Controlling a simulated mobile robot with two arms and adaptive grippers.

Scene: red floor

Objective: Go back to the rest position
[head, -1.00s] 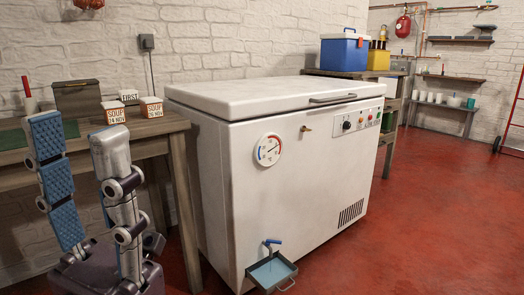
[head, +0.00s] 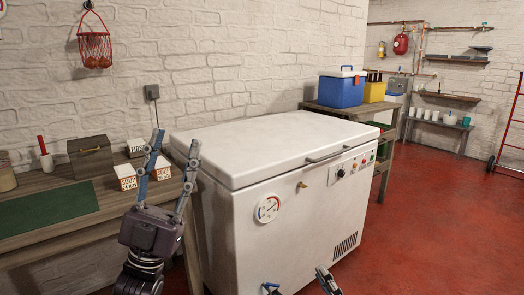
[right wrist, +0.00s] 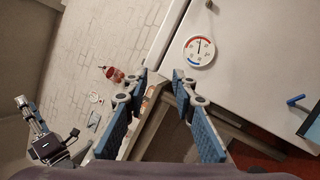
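My left gripper (head: 174,145) is open with nothing between its fingers. It points up in front of the table's right end, its fingers partly overlapping the soup boxes (head: 126,178) in the head view. My right gripper shows only as a fingertip at the bottom edge of the head view (head: 326,282). In the right wrist view its blue-padded fingers (right wrist: 161,84) are apart and empty. The white chest freezer (head: 230,210) has its lid (head: 275,145) down. The left gripper also shows in the right wrist view (right wrist: 40,135).
A blue tap (head: 271,288) sits low on the freezer. A shelf with a blue cooler (head: 341,92) stands behind. Red floor (head: 450,225) is open at right.

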